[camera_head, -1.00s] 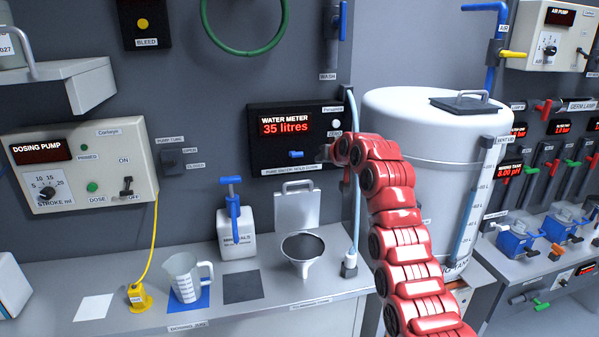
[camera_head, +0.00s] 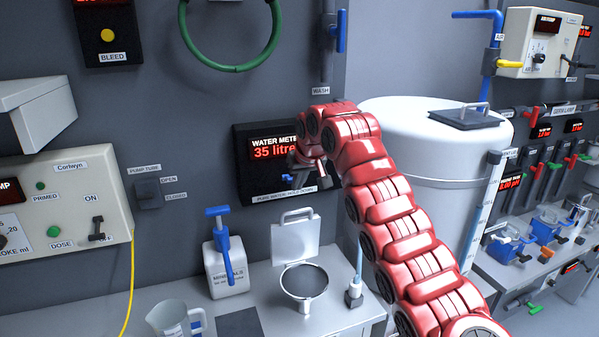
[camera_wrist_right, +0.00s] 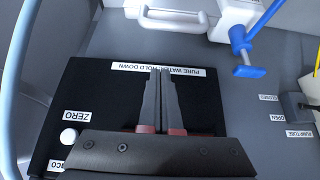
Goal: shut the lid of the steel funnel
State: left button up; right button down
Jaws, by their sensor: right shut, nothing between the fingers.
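The steel funnel (camera_head: 304,283) sits at the bench's back edge, its round dark mouth facing up. Its square grey lid (camera_head: 295,243) stands upright behind the mouth, open, with a handle on its top edge. In the right wrist view part of the lid's handle (camera_wrist_right: 175,22) shows at the top. My right gripper (camera_head: 296,172) is in front of the water meter panel, above the lid and apart from it. In the wrist view its two dark fingers (camera_wrist_right: 160,85) are together with nothing between them. My left gripper is not in view.
The water meter (camera_head: 262,160) is on the wall behind my right gripper. A white minerals bottle (camera_head: 223,272) with a blue pump stands left of the funnel. A measuring jug (camera_head: 168,318) is at front left. A pale hose (camera_head: 358,262) and a large white tank (camera_head: 425,150) are at right.

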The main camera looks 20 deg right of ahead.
jog(key=f+p, duration=0.1)
jog(key=f, duration=0.1)
jog(key=s+f+p, duration=0.1)
jog(key=f, duration=0.1)
jog(key=shift+s+f, duration=0.2)
jog(key=shift+f, duration=0.1)
dwell(0.5)
